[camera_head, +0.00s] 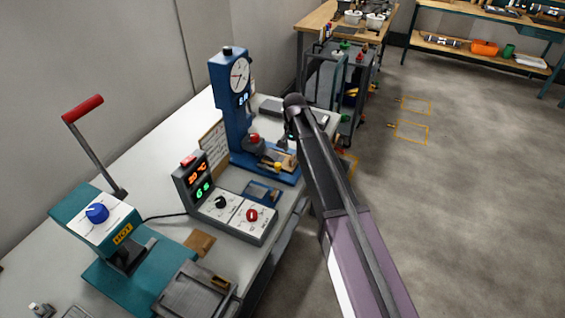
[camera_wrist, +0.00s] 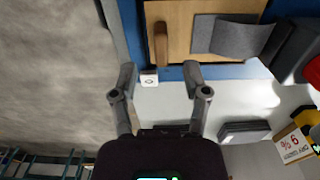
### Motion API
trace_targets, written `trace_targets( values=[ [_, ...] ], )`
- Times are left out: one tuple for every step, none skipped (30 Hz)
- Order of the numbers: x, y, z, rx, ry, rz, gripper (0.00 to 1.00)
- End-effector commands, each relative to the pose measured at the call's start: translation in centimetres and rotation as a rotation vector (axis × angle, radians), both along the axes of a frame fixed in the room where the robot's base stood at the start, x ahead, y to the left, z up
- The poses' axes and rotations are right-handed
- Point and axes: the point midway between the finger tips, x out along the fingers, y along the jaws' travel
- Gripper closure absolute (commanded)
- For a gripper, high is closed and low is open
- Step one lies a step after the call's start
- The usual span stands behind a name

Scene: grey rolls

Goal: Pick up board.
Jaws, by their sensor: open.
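A light wooden board (camera_wrist: 180,45) lies on the blue base of a press in the wrist view. A brown wooden bar (camera_wrist: 161,42) and a grey sheet (camera_wrist: 228,38) are on it. In the head view the board (camera_head: 288,159) is small and partly hidden by my arm and the items on it. My gripper (camera_wrist: 160,76) is open and empty, its fingertips just short of the board's near edge in the wrist picture. The gripper also shows dark beside the press in the head view (camera_head: 286,142). The height gap between fingers and board is unclear.
The blue press (camera_head: 232,110) with a dial stands behind the board. A control box (camera_head: 240,217), a teal hot press (camera_head: 110,235) and a brown piece (camera_head: 200,243) share the white table (camera_head: 150,160). A cart (camera_head: 340,80) stands beyond; the floor at right is open.

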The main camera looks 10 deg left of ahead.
Motion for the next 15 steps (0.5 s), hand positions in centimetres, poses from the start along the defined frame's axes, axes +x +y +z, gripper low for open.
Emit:
trace_targets(
  values=[
    [0.0,0.0,-0.8,0.000,0.000,0.000,0.40],
    [0.0,0.1,-1.0,0.000,0.000,0.000,0.40],
    [-0.1,0.1,-1.4,0.000,0.000,0.000,0.40],
    [-0.1,0.1,-1.6,0.000,0.000,0.000,0.40],
    [-0.1,0.1,-1.8,0.000,0.000,0.000,0.40],
    [-0.1,0.1,-2.2,0.000,0.000,0.000,0.40],
    [-0.1,0.2,-2.4,0.000,0.000,0.000,0.40],
    [-0.1,0.2,-2.6,0.000,0.000,0.000,0.40],
    [-0.1,0.2,-2.9,0.000,0.000,0.000,0.40],
    [-0.1,0.2,-3.1,0.000,0.000,0.000,0.40],
    [-0.1,0.2,-3.3,0.000,0.000,0.000,0.40],
    [-0.1,0.2,-3.6,0.000,0.000,0.000,0.40],
    [-0.1,0.2,-3.7,0.000,0.000,0.000,0.40],
    [-0.1,0.2,-3.8,0.000,0.000,0.000,0.40],
    [-0.1,0.2,-4.0,0.000,0.000,0.000,0.40]
  ],
)
